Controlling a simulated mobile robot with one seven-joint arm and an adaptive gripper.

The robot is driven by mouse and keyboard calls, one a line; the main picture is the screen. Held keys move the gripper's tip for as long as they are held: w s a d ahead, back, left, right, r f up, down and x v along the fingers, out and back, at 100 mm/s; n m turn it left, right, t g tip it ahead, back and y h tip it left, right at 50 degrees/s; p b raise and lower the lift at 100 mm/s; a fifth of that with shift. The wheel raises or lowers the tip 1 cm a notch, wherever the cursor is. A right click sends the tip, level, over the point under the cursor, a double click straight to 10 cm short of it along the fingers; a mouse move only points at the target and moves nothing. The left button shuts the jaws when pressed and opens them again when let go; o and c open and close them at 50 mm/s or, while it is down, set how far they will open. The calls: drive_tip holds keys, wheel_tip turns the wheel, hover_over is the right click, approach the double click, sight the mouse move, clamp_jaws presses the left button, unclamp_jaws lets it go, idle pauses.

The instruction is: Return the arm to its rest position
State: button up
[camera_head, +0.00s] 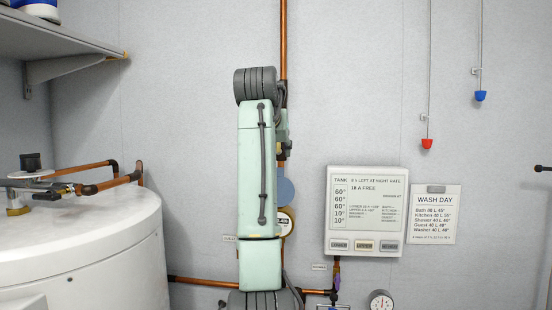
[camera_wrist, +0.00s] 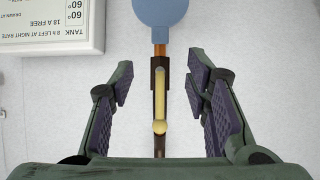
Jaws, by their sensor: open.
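My arm (camera_head: 260,170) stands raised and folded in the head view, in front of the back wall. My gripper (camera_wrist: 158,82) shows in the wrist view with its two dark-padded fingers spread wide and nothing held between them. Beyond the gap are a copper pipe, a yellow lever-like handle (camera_wrist: 159,95) and a round blue disc (camera_wrist: 160,12). The fingers look apart from the handle; the exact distance cannot be told. In the head view the gripper is mostly hidden behind my arm.
A white tank (camera_head: 90,250) with copper pipes stands at left under a grey shelf (camera_head: 60,45). A panel (camera_head: 365,212) and a wash day sign (camera_head: 435,214) are on the wall. Red (camera_head: 427,144) and blue (camera_head: 480,96) pulls hang at upper right. A gauge (camera_head: 381,300) sits low.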

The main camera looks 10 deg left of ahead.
drive_tip(key=shift+s+r, duration=0.2)
drive_tip(key=shift+s, duration=0.2)
